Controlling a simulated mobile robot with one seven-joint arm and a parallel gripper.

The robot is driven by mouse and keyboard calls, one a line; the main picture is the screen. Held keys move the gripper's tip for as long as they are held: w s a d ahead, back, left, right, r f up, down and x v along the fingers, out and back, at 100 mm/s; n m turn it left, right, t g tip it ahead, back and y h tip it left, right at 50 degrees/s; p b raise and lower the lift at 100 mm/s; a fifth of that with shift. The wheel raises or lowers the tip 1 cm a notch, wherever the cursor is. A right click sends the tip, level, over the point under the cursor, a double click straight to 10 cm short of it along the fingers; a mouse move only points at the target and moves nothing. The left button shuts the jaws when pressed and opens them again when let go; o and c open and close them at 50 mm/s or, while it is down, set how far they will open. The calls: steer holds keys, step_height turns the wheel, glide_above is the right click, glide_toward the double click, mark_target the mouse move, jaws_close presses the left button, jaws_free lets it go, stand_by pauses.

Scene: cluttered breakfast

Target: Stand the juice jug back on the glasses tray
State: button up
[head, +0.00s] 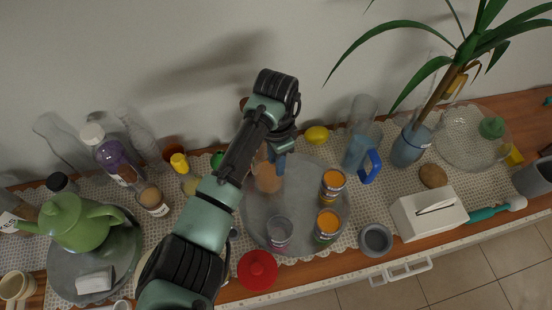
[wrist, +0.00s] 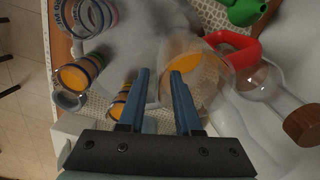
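The juice jug (wrist: 208,80) is clear with orange juice in it and a red handle (wrist: 240,48) in the wrist view. In the head view its orange part (head: 267,177) shows beside my arm, over the back left of the round grey glasses tray (head: 298,166); the arm hides the rest. It looks upright. The tray holds two orange-filled glasses (head: 332,187) (head: 327,226) and an empty-looking glass (head: 279,234). My gripper (head: 280,160) is at the jug. In the wrist view its blue fingers (wrist: 159,72) are apart, the right one overlapping the jug; I see no firm hold.
A clear jug with a blue handle (head: 368,168) stands right of the tray. A red lidded pot (head: 257,270) and a grey cup (head: 375,240) stand near the front edge. A green teapot (head: 75,222) and several bottles crowd the left. A lemon (head: 316,135) lies behind the tray.

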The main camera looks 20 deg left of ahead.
steer(key=shift+o, duration=0.3)
steer(key=shift+r, duration=0.1)
step_height(320, 180, up, 12)
stand_by(0.3)
steer(key=shift+w, duration=0.1)
